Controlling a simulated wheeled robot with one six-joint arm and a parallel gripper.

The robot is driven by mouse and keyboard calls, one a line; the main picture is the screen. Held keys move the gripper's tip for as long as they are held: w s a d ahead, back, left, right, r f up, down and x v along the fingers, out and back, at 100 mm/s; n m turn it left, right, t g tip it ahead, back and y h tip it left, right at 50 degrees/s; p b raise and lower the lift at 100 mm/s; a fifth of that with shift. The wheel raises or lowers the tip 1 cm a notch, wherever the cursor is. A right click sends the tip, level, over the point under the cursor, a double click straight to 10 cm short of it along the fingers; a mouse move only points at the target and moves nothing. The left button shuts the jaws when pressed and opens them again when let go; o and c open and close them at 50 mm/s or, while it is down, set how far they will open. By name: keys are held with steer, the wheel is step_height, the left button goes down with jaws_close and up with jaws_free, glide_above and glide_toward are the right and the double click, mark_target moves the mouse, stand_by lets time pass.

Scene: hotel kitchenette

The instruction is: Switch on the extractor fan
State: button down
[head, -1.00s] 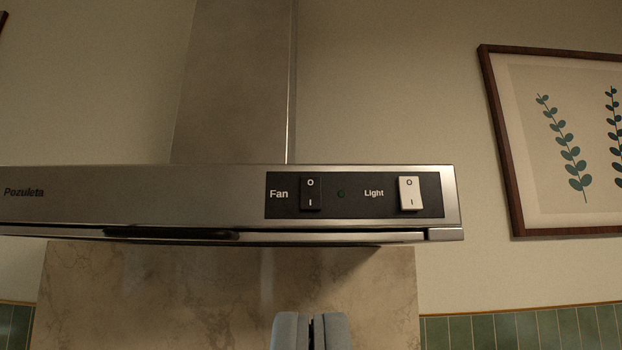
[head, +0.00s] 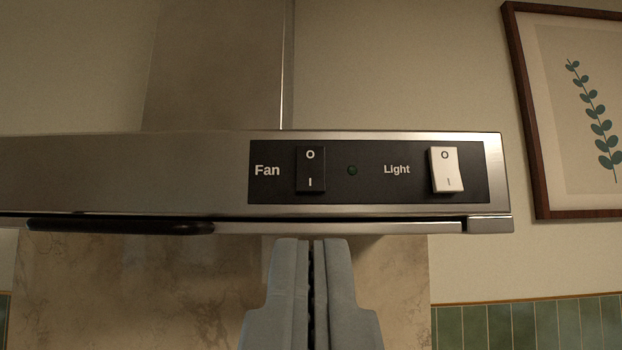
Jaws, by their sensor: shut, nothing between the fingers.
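The extractor hood (head: 120,172) is a stainless steel unit with a black control panel (head: 395,193) at its right end. The black fan rocker switch (head: 310,170), marked O at the top and I at the bottom, sits right of the word "Fan". A small dark green indicator (head: 352,170) sits right of it and looks unlit. A white light rocker switch (head: 444,170) sits farther right, beside the word "Light". My gripper (head: 312,243) is shut and empty, pointing up in the picture. Its fingertips appear just below the hood's lower edge, under the fan switch, apart from it.
A dark handle-like strip (head: 120,226) runs under the hood's front edge at left. The chimney (head: 215,65) rises behind. A framed plant picture (head: 575,110) hangs on the wall at right. Green tiles (head: 530,325) line the lower wall. The space before the panel looks clear.

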mark_target(311, 190)
steer(key=shift+w+r, duration=0.65)
steer(key=shift+w, duration=0.95)
steer(key=shift+w+r, duration=0.65)
steer(key=shift+w, duration=0.95)
steer(key=shift+w+r, duration=0.65)
steer(key=shift+w, duration=0.95)
steer(key=shift+w+f, duration=0.2)
steer(key=shift+w, duration=0.3)
steer(key=shift+s, duration=0.1)
